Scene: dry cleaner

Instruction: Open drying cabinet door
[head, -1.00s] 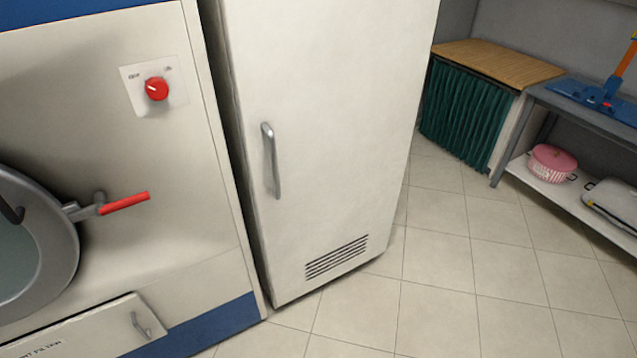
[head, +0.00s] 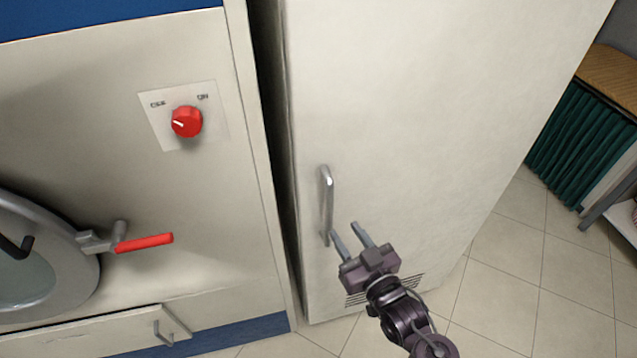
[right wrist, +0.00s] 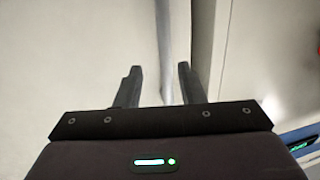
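The drying cabinet door (head: 420,110) is a tall cream panel and looks shut. Its vertical metal handle (head: 327,200) is near the door's left edge. My right gripper (head: 347,234) is open, with its two fingers pointing up toward the lower end of the handle. In the right wrist view, the handle (right wrist: 164,50) runs upright between the spread fingers of the right gripper (right wrist: 158,85). The fingers are apart from each other and not closed on it. The gripper covers part of the vent at the door's bottom. My left gripper is not in view.
A machine (head: 120,190) stands close on the left, with a red knob (head: 186,121), a red lever (head: 145,242) and a round door. A narrow dark gap separates it from the cabinet. The tiled floor (head: 510,260) at right is clear. A green curtained counter (head: 580,145) stands at far right.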

